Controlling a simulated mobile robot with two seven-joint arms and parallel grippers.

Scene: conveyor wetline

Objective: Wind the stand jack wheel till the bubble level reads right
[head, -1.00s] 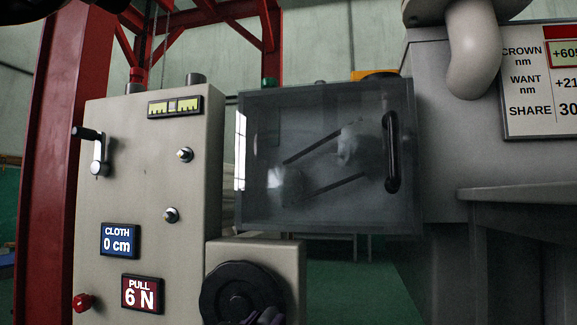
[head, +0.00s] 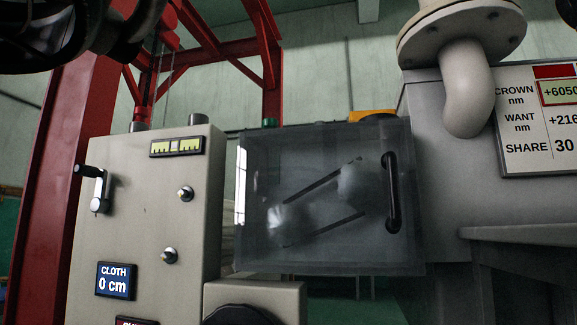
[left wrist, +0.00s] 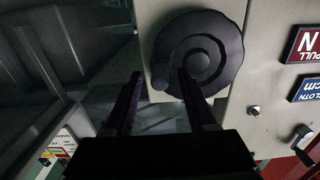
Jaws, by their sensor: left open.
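The black jack wheel (head: 240,315) shows only its top edge at the bottom of the head view, on a beige housing. In the left wrist view the whole round wheel (left wrist: 215,28) is visible, with a small knob near its rim. My left gripper (left wrist: 160,75) is open, its two dark fingers pointing at the wheel. The knob appears between the fingertips; I cannot tell whether they touch it. The bubble level (head: 177,146) is a yellow-green strip high on the beige panel, with a pale mark near its middle. My right gripper is not in view.
The beige panel (head: 140,215) carries a crank handle (head: 98,190), two small knobs and a blue CLOTH display (head: 116,281) reading 0 cm. A clear guard box (head: 325,250) with a black handle stands right of it. A grey machine with a pipe and a CROWN board (head: 540,125) is at the right.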

